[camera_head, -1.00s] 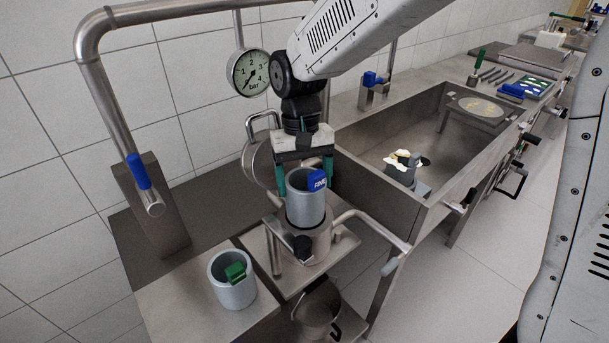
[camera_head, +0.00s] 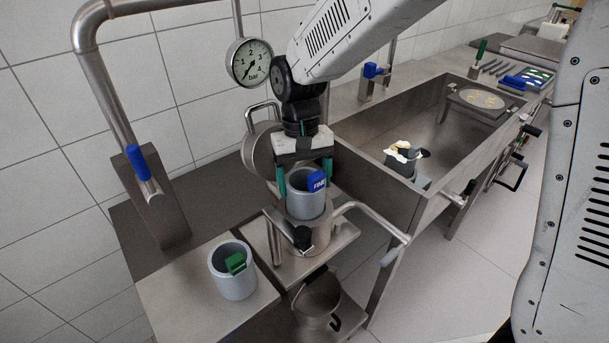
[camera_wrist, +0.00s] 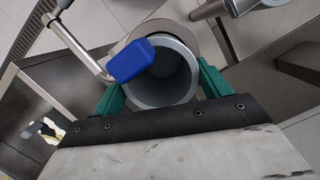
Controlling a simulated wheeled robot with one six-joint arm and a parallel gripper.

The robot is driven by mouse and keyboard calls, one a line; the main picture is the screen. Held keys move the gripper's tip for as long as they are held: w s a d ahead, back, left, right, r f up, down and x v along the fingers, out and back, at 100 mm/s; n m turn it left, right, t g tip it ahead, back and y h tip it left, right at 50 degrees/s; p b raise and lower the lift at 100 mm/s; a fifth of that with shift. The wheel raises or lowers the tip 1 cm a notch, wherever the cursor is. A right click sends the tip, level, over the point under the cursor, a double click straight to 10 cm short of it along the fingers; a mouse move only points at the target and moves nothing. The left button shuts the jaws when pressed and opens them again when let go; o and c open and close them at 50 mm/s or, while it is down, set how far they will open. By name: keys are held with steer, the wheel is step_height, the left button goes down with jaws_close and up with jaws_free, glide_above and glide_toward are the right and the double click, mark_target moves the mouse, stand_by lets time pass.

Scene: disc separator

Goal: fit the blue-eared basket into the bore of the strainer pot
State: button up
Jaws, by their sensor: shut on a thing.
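The blue-eared basket (camera_head: 303,203) is a grey open cylinder with a blue ear at its rim. My gripper (camera_head: 304,184) is shut on it, with one green finger on each side; the wrist view also shows the basket (camera_wrist: 160,104) between the fingers. The basket is upright over the strainer pot (camera_head: 312,238), a steel pot on a small stand. Its lower end meets the pot's mouth and seems to be slightly inside the bore; the exact depth is hidden. In the wrist view, part of the pot's rim (camera_wrist: 172,27) shows behind the basket.
A second grey basket with a green ear (camera_head: 233,278) stands on the left bench. A round steel lid (camera_head: 258,150) stands open behind the pot. A pipe with a blue handle (camera_head: 138,165) rises at left. The sink (camera_head: 400,215) lies to the right.

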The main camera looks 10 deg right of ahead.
mark_target(318, 170)
steer(key=shift+f, duration=2.1)
steer(key=o, duration=1.3)
steer(key=shift+c, duration=0.2)
step_height(318, 170, up, 8)
steer(key=w, duration=0.1)
steer(key=shift+w+a+f, duration=0.15)
steer(key=shift+w+f, duration=0.05)
steer(key=shift+w, duration=0.05)
steer(key=shift+n, duration=0.4)
steer(key=s+d, duration=0.2)
steer(key=s, duration=0.1)
steer(key=shift+s+d, duration=0.3)
steer(key=shift+d, duration=0.05)
steer(key=s+d+r+m+t, duration=0.1)
steer(key=s+d+r, duration=0.3)
steer(key=s+d, duration=0.5)
steer(key=s+d+r+m+t, duration=0.2)
steer(key=s+d+r, duration=0.3)
steer(key=s+d, duration=0.5)
steer(key=shift+s+t, duration=0.3)
